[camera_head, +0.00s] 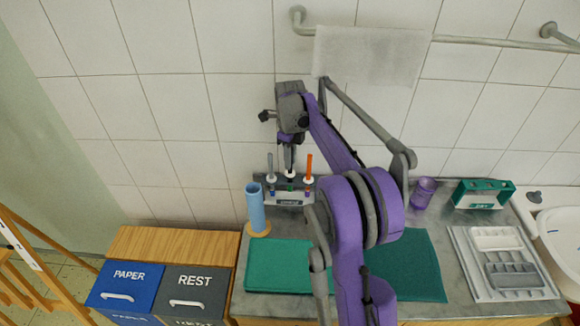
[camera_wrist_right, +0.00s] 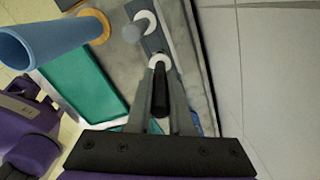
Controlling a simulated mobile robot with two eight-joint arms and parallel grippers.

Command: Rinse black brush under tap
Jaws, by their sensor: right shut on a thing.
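The black brush (camera_wrist_right: 160,88) stands upright in the middle of the brush rack (camera_head: 292,200). My right gripper (camera_wrist_right: 160,105) is shut on its dark handle from above, and its fingers also show in the head view (camera_head: 289,160). In the head view the gripper hides most of the handle. A white collar (camera_wrist_right: 160,61) rings the brush just beyond the fingertips. The sink basin (camera_head: 560,235) is at the far right, cut off by the picture edge, with a grey tap-like fitting (camera_head: 535,196) at its corner. My left gripper is not in view.
An orange brush (camera_head: 309,167) and a grey brush (camera_head: 270,166) flank the held one. A blue cylinder (camera_head: 255,207) stands left of the rack. A purple cup (camera_head: 424,192), green holder (camera_head: 483,193) and grey tray (camera_head: 485,275) lie towards the sink. A towel (camera_head: 368,60) hangs above.

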